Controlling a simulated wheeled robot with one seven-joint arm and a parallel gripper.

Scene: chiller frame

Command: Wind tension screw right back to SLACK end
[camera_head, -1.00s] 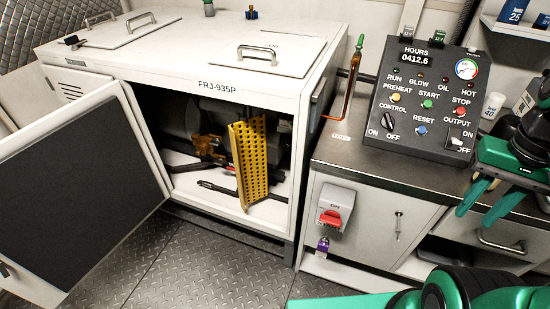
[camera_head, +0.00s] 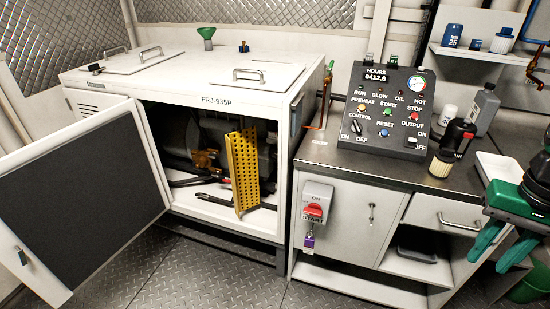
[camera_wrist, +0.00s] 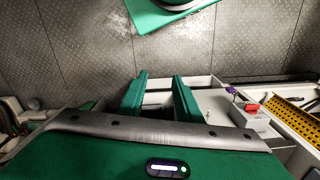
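The tension screw cannot be made out in either view. A white cabinet marked FRJ-935P (camera_head: 217,101) stands with its door (camera_head: 80,190) swung open to the left. Inside, a yellow perforated guard (camera_head: 243,170) stands upright at the opening and hides part of the dark machinery. A dark rod-like part (camera_head: 215,200) lies low beside it. My gripper (camera_head: 500,245) is at the far right in the head view, beside the bench front and well away from the cabinet. In the wrist view my gripper (camera_wrist: 158,82) has its two green fingers apart with nothing between them.
A metal-topped bench with a control panel (camera_head: 385,112) stands right of the cabinet. A red switch (camera_head: 315,210) is on its front, and a drawer handle (camera_head: 465,222) protrudes. Bottles and a dark filter-like item (camera_head: 452,148) stand on top. The plate floor before the cabinet is clear.

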